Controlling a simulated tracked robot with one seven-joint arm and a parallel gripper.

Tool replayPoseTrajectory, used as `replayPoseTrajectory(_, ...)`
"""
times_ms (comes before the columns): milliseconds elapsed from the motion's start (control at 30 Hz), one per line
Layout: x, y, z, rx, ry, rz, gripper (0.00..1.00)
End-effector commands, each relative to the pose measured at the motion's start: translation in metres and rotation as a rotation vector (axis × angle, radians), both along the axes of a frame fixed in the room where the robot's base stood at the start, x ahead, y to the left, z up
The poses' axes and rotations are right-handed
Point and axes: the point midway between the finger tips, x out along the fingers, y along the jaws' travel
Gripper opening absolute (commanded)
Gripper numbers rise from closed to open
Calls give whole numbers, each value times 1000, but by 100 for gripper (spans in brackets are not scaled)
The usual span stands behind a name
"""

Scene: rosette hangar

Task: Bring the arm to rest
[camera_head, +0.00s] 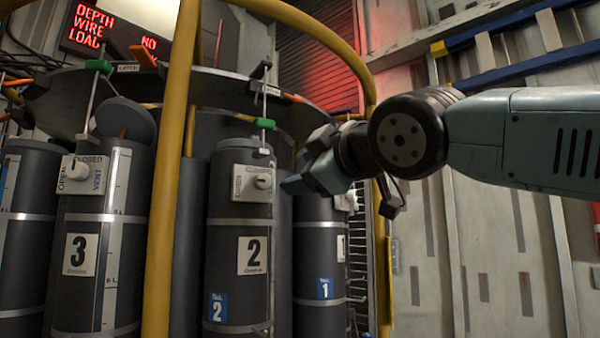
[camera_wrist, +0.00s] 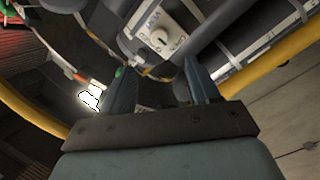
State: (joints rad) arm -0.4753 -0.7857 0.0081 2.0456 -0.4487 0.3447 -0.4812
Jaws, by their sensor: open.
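My arm (camera_head: 525,135) reaches in from the right of the head view, its wrist bent so that my gripper (camera_head: 300,182) points left. The gripper is in front of the gap between the grey bottle marked 2 (camera_head: 238,235) and the bottle marked 1 (camera_head: 318,245). In the wrist view, the two fingers of my gripper (camera_wrist: 159,68) stand apart. I see nothing held between them. A white valve plate with a round knob (camera_wrist: 160,38) shows beyond the fingertips. I cannot tell how far the fingertips are from the bottles.
Yellow guard rails (camera_head: 176,170) curve around the bottle rack, one passing behind my wrist. A bottle marked 3 (camera_head: 98,230) stands at the left. A red-lettered display (camera_head: 118,32) hangs above. A panelled wall (camera_head: 480,260) lies behind my arm, with open space below the arm.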

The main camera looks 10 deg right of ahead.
Motion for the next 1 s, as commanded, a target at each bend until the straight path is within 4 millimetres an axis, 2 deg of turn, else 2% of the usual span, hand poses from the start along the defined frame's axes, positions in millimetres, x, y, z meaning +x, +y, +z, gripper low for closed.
replayPoseTrajectory(467, 0, 0, 0, 1, 1, -1, 61)
replayPoseTrajectory(567, 3, -2, -8, 7, 24, -12, 61)
replayPoseTrajectory(667, 11, -9, -33, 34, 99, -49, 61)
replayPoseTrajectory(767, 22, -23, -75, 85, 226, -117, 61)
replayPoseTrajectory(900, 29, -46, -147, 184, 436, -241, 61)
replayPoseTrajectory(1000, 27, -63, -198, 264, 585, -339, 61)
